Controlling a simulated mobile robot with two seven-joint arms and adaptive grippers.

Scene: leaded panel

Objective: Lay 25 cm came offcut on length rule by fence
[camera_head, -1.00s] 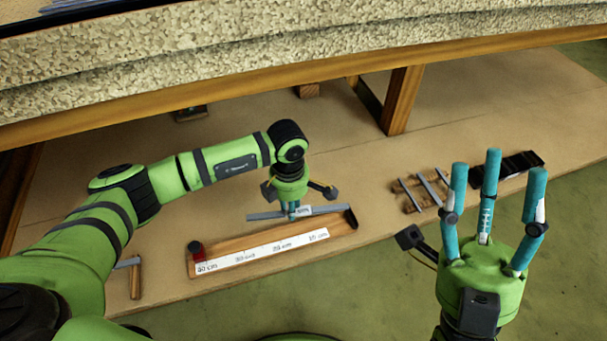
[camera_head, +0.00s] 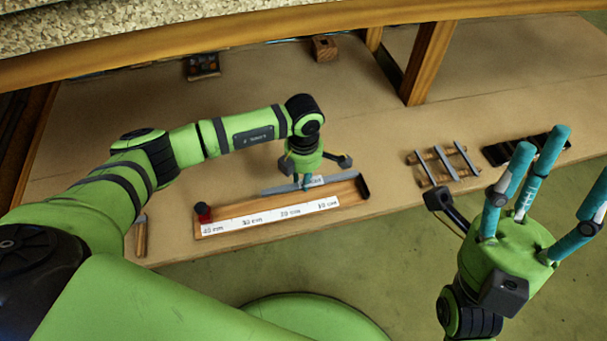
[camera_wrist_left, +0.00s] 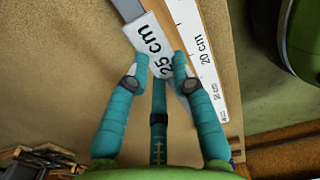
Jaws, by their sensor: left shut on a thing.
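The grey came offcut (camera_head: 275,189) carries a white 25 cm label, readable in the left wrist view (camera_wrist_left: 153,46). My left gripper (camera_head: 306,182) points down and is shut on it near the label. The came lies along the far side of the wooden length rule (camera_head: 240,211), nearly parallel to it, toward its right half. Whether it touches the rule or hovers is unclear. My right gripper (camera_head: 558,158) is open and empty.
A wooden rack (camera_head: 441,166) with several grey strips stands right of the rule. A dark tray (camera_head: 510,150) lies beyond it. A small wooden stand (camera_head: 141,236) is at the left. A wooden post (camera_head: 428,62) rises behind; the bench between is bare.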

